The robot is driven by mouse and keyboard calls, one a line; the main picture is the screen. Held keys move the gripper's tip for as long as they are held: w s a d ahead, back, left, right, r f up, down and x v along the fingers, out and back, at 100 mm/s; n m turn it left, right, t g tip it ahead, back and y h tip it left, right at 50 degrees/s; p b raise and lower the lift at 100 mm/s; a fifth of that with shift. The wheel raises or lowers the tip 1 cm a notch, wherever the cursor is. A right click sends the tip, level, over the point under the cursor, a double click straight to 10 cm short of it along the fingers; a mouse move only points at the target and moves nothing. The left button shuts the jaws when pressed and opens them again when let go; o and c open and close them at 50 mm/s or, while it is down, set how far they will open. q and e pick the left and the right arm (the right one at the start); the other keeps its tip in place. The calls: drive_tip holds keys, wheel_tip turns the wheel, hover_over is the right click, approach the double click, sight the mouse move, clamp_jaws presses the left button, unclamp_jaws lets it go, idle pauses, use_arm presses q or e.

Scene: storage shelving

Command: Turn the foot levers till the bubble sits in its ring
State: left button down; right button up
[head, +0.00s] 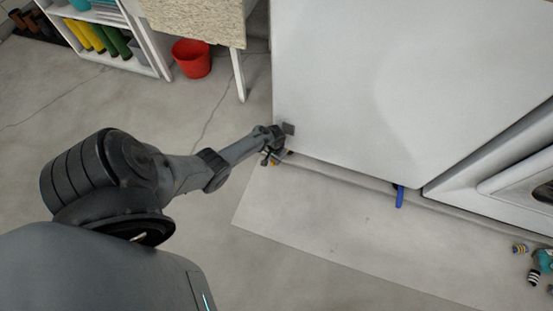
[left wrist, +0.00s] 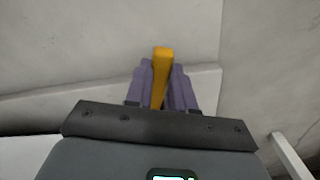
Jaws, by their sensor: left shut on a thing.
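A yellow-orange foot lever (left wrist: 161,70) sits between the purple fingers of my left gripper (left wrist: 162,92) in the left wrist view. The gripper is shut on it. In the head view my left gripper (head: 272,156) is at the lower left corner of the large white cabinet (head: 400,80), and only a small bit of the yellow-orange lever shows there. A blue foot lever (head: 399,196) sticks out from under the cabinet's bottom edge, further right, with no gripper at it. No bubble or ring can be made out in either view. My right gripper is not in view.
A red bucket (head: 192,58) and a shelf with boots (head: 105,40) are at upper left.

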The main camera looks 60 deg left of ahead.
use_arm(q)
drive_tip(key=c, duration=1)
unclamp_jaws()
drive_tip(key=shift+o, duration=0.2)
wheel_tip(320, 180, up, 11)
drive_tip(key=p, duration=0.8)
drive_tip(key=shift+s+f+p, duration=0.1)
drive_tip(key=shift+f+p, duration=0.05)
drive_tip(key=shift+p, duration=0.15)
